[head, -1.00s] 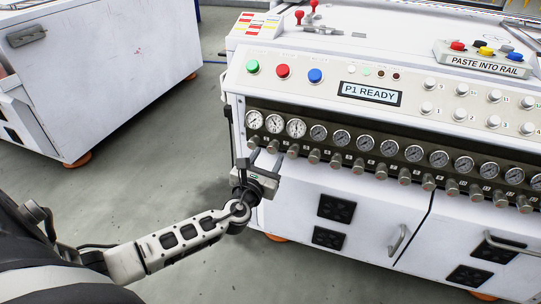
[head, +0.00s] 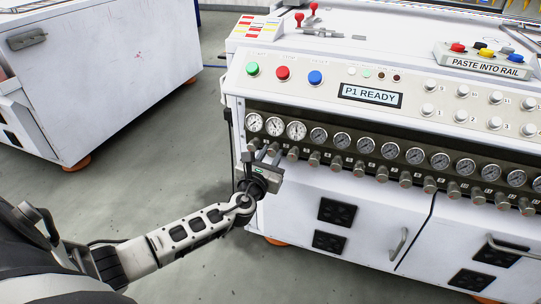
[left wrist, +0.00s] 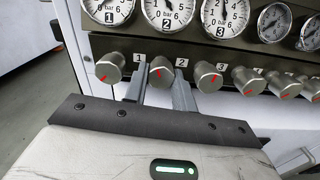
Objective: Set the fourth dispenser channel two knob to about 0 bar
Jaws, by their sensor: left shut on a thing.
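My left gripper (head: 268,154) reaches the left end of the knob row. In the left wrist view its two fingers stand on either side of the second knob (left wrist: 162,72) from the left and are shut on it. This knob is a metal cylinder with a red mark pointing roughly up. It sits between labels 1 and 2, below the large gauge 2 (left wrist: 168,12), whose top is cut off. The leftmost knob (left wrist: 110,68) and the third knob (left wrist: 208,77) are beside the fingers. I cannot read which knob is fourth dispenser channel two. My right gripper is not in view.
A row of smaller gauges (head: 341,139) with knobs continues right. Above are green, red and blue buttons (head: 283,73) and a "P1 READY" display (head: 370,94). Cabinet doors with a handle (head: 398,243) lie below. The floor (head: 150,190) to the left is clear.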

